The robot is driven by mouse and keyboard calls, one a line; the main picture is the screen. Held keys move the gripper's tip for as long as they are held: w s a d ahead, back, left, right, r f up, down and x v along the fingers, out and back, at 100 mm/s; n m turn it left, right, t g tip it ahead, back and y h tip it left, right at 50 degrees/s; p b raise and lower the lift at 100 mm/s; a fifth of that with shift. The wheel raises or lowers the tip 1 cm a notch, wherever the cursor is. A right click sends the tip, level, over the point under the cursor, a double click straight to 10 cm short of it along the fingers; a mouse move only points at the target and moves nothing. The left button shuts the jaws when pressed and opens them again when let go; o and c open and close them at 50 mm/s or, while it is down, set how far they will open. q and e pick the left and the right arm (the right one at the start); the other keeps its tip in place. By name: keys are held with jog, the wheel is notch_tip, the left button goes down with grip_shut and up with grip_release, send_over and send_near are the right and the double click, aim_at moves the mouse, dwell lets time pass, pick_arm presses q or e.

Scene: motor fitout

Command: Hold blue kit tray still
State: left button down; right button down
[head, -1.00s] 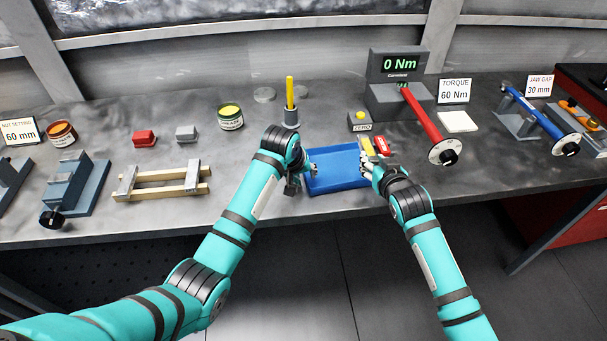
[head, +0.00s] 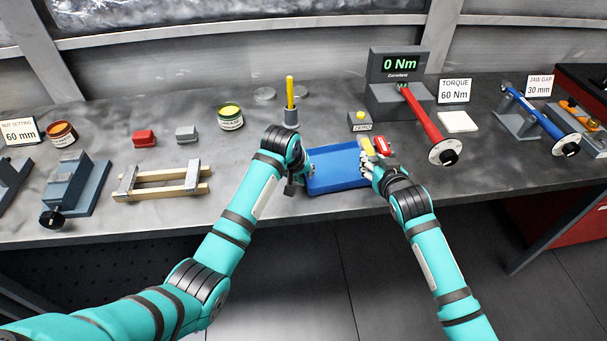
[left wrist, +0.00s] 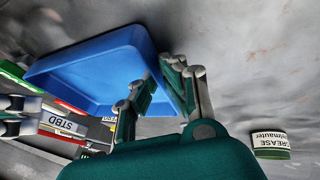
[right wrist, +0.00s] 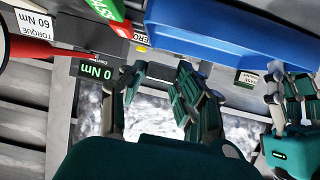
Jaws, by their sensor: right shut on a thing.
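The blue kit tray (head: 338,182) is at the bench's front edge between my two grippers and looks empty. It also shows in the left wrist view (left wrist: 85,75) and along the top of the right wrist view (right wrist: 225,45). My left gripper (head: 300,178) is at the tray's left end. In the left wrist view its fingers (left wrist: 162,88) stand apart, one on each side of the tray's wall.
A yellow piece (head: 366,147) and a red piece (head: 382,146) sit just beyond my right gripper. Behind are the torque tester (head: 395,70) with its red wrench (head: 422,115) and a yellow-handled tool (head: 290,93). A wooden-railed fixture (head: 165,182) lies left of my left arm.

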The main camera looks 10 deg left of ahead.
pick_arm(q)
jog(key=shift+s, duration=0.1)
pick_arm(e)
jog(key=shift+r, duration=0.15)
pick_arm(q)
jog(key=shift+s+d+f, duration=0.1)
jog(key=shift+f, duration=0.05)
jog(key=c, duration=1.4)
grip_release()
jog(key=v, duration=1.2)
jog(key=shift+w, duration=0.2)
